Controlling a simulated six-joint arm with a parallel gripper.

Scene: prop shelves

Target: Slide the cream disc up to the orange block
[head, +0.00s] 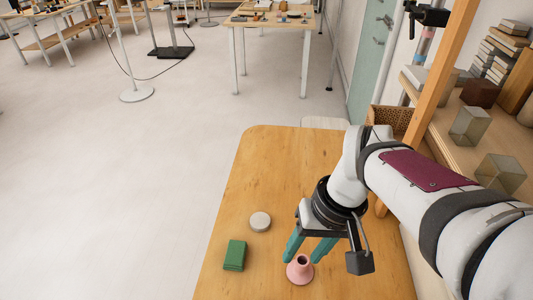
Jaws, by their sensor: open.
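The cream disc (260,221) lies flat on the wooden table, left of my gripper. No orange block shows in this view; a green block (234,255) lies on the table below and left of the disc, apart from it. My gripper (304,255) points down with its two teal fingers spread open. A pink flared piece with a dark hole in its top (300,270) stands at the fingertips. I cannot tell whether the fingers touch it or are above it.
The wooden table (265,160) is clear behind the disc, and its left edge is close to the green block. Shelves with glass cubes (469,126) and books stand at the right. My arm hides part of the table's right side.

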